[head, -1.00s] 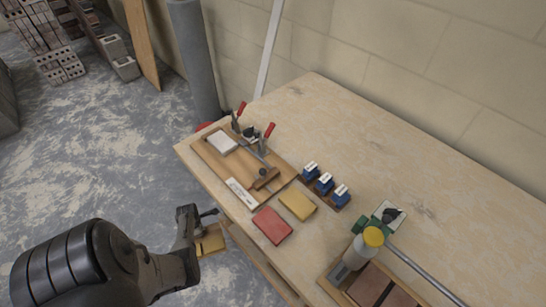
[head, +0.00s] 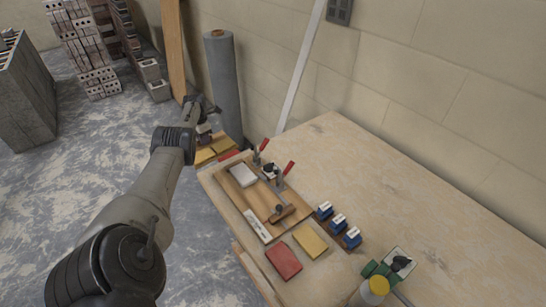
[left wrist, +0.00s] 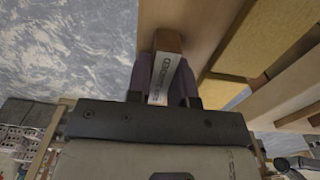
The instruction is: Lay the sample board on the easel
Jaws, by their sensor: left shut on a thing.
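The sample board (head: 212,148), tan wood with yellow panels, is held in my left gripper (head: 204,130) near the bench's far left corner. In the left wrist view, my left gripper (left wrist: 168,85) is shut on a brown labelled grip piece (left wrist: 166,72) of the board. Yellow panels (left wrist: 275,40) lie to its right there. The board appears raised, with no contact under it that I can make out. I cannot pick out the easel for certain; a red thing (head: 229,155) shows partly behind the board at the bench corner.
The bench (head: 350,170) carries a wooden tray (head: 234,197) with red-handled clamps, blue pieces (head: 338,222), a yellow block (head: 310,240), a red block (head: 284,261) and a yellow-capped bottle (head: 374,290). A grey roll (head: 224,85) stands behind the corner.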

